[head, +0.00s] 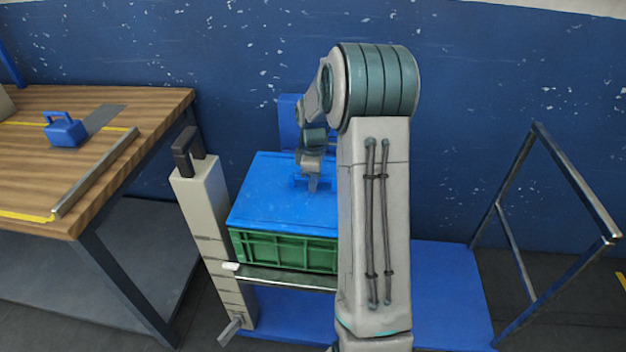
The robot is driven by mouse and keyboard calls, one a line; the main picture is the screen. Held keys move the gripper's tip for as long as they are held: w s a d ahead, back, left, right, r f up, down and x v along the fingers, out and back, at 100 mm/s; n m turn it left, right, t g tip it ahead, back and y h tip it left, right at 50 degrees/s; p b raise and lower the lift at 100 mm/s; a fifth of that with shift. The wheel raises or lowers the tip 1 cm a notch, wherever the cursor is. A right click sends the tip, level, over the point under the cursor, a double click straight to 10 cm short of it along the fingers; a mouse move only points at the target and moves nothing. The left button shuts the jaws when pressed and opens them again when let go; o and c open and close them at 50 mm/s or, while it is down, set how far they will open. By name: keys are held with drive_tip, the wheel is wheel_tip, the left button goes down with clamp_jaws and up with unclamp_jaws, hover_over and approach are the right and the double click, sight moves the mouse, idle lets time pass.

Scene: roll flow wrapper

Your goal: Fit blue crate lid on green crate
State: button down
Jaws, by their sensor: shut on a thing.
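The blue crate lid (268,206) is a flat blue panel at the middle of the head view, with a handle-like raised part near its centre right. It lies over the green crate (280,251), whose ribbed front wall shows below it. The lid's left and front edges look roughly in line with the crate's; whether it is fully seated I cannot tell. My gripper (312,184) is above the lid, shut on its raised handle. My arm hides the right part of lid and crate.
The crate stands on a metal-edged platform (290,279) above a blue base (440,290). A pale post (205,225) stands close at left. A wooden table (150,103) with a blue box-like object (65,132) is further left. A metal frame (575,180) stands at right.

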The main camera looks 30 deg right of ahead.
drive_tip(key=shift+f+b, duration=0.35)
drive_tip(key=shift+f, duration=0.25)
drive_tip(key=c, duration=1.6)
unclamp_jaws()
drive_tip(key=shift+c, duration=0.2)
drive_tip(key=shift+r, duration=0.15)
drive_tip(key=shift+r+p, duration=4.15)
drive_tip(key=shift+r, duration=1.3)
